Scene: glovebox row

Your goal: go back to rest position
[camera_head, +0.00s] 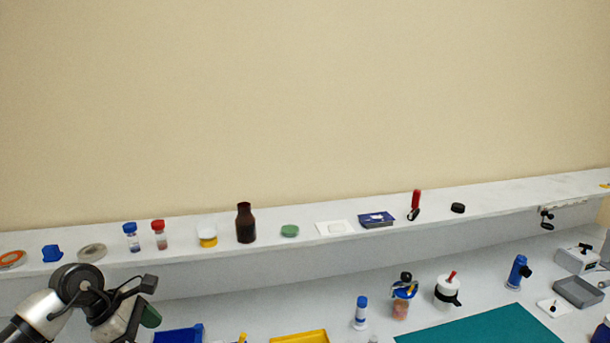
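My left gripper (124,312) is at the lower left, in front of the shelf, at the end of my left arm coming in from the left. It tilts downward and the bottom edge of the view cuts it off, so I cannot tell whether its fingers are open or shut. A dark green piece (151,316) shows beside it; I cannot tell whether it is held. My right gripper is not in view.
A long shelf (500,212) carries jars, a brown bottle (246,224) and small items. Below it are a blue bin (178,335), a yellow tray (300,337), a teal mat (485,328), several small containers and a grey tray (578,292). The wall above is bare.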

